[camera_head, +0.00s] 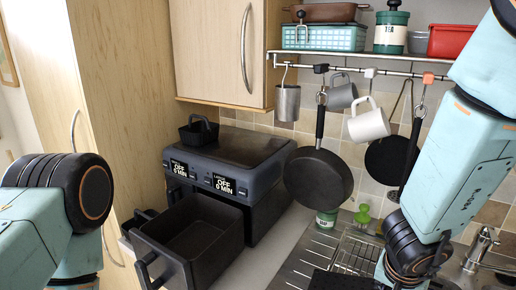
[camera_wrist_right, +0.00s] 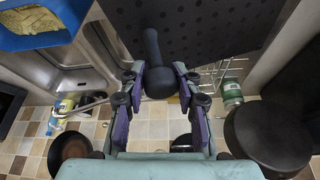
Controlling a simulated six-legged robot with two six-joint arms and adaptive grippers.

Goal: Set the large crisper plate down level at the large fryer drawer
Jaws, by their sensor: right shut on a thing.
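The large crisper plate (camera_wrist_right: 225,32) is a dark sheet with small perforations and a black knob handle (camera_wrist_right: 153,65). In the right wrist view my right gripper (camera_wrist_right: 155,84) is shut on that handle. In the head view a dark piece of the plate (camera_head: 342,281) shows at the bottom edge, over the sink area and right of the drawer. The large fryer drawer (camera_head: 200,268) is black, open-topped and pulled out in front of the fryer (camera_head: 245,168). Its inside looks empty. My left arm shows at the left, but its gripper is out of frame.
A small black basket (camera_head: 198,134) sits on top of the fryer. A black pan (camera_head: 318,180) and white mug (camera_head: 368,122) hang from the rail. The sink's drying rack (camera_head: 355,250) and tap (camera_head: 482,245) are at the right. Bare counter (camera_head: 275,245) lies between drawer and sink.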

